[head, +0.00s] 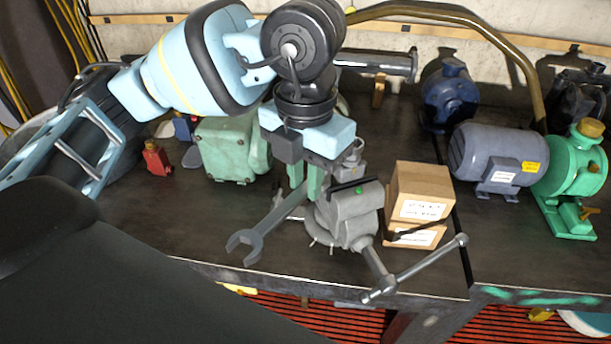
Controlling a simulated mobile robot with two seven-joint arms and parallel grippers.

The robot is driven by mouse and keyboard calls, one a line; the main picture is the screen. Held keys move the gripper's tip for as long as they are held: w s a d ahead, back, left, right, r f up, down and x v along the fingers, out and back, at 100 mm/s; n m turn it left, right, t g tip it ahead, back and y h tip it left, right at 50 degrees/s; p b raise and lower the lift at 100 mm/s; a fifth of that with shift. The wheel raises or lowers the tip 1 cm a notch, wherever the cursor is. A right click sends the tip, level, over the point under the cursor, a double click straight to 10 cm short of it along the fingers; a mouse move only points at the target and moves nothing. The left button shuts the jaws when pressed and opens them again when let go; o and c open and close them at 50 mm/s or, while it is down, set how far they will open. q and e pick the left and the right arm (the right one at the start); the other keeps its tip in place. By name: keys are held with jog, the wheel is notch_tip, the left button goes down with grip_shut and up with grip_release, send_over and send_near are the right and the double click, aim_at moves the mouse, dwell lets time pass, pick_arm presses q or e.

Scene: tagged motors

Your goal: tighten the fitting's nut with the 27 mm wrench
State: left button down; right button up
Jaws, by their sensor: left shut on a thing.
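My left gripper (305,188) points down over the bench, beside the upper left of the grey vise (347,217). It is shut on a grey open-ended wrench (268,226). The wrench slants down to the left, and its open jaw hangs in view near the bench's front edge. The wrench's other end is hidden behind the fingers and the vise, and its size mark cannot be read. A small grey metal fitting (353,157) shows above the vise, just right of my gripper. Its nut cannot be made out clearly. My right gripper is not in view.
Cardboard boxes (421,194) stand right of the vise, whose handle (420,267) sticks out in front. A green housing (228,150) and red bottle (154,159) stand left. A grey motor (497,156) and green pump (572,172) stand right. The bench's front left is clear.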

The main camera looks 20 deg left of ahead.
pick_arm(q)
jog(key=shift+r, duration=0.2)
jog(key=shift+r, duration=0.85)
jog(key=shift+r, duration=0.1)
jog(key=shift+r, duration=2.4)
